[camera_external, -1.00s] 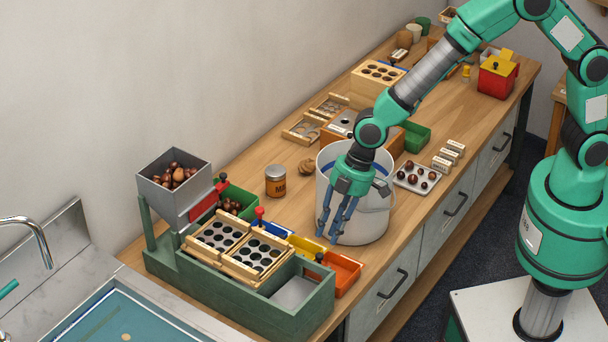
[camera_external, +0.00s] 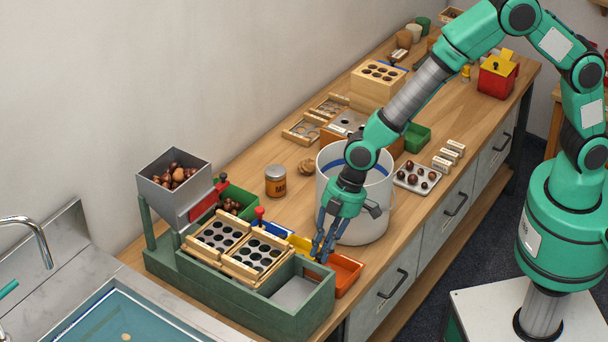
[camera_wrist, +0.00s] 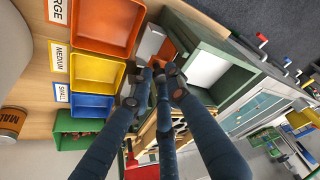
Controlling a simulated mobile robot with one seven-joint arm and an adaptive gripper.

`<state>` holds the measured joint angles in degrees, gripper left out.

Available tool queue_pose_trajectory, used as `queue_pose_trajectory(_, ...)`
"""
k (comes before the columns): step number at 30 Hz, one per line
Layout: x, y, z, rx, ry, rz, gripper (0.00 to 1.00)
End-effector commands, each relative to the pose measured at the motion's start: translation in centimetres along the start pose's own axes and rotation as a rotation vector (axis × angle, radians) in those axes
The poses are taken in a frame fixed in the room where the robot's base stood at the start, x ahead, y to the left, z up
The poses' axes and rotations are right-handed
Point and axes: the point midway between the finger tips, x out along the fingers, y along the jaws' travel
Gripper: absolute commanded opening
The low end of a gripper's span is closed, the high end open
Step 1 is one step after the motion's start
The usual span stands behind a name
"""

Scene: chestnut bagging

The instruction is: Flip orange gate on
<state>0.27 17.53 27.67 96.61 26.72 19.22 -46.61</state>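The green sorting machine (camera_external: 185,265) stands on the bench at front left, with two wooden hole plates on it and a grey chute plate (camera_external: 296,291) at its right end. My gripper (camera_external: 322,258) points down over that right end, beside the orange tray (camera_external: 347,279). In the wrist view, a small orange piece (camera_wrist: 167,50), perhaps the orange gate, shows just beyond my gripper's dark fingertips (camera_wrist: 155,78). The three blue fingers converge there. Whether they touch the piece or the black knob seen earlier is hidden.
A white bucket (camera_external: 362,218) stands close behind my gripper. Yellow (camera_wrist: 97,70) and blue (camera_wrist: 92,106) trays line up beside the orange one. A chestnut hopper (camera_external: 158,192) and red knob (camera_external: 259,212) are to the left.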

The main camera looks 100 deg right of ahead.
Motion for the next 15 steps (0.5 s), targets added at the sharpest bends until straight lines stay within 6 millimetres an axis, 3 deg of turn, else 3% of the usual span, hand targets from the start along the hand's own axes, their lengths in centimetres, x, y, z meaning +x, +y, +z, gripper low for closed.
queue_pose_trajectory(8,-0.4,0.0,-0.2,0.000,0.001,0.000,0.00)
queue_pose_trajectory(15,-3.3,0.0,-1.4,-0.001,0.002,0.000,0.00)
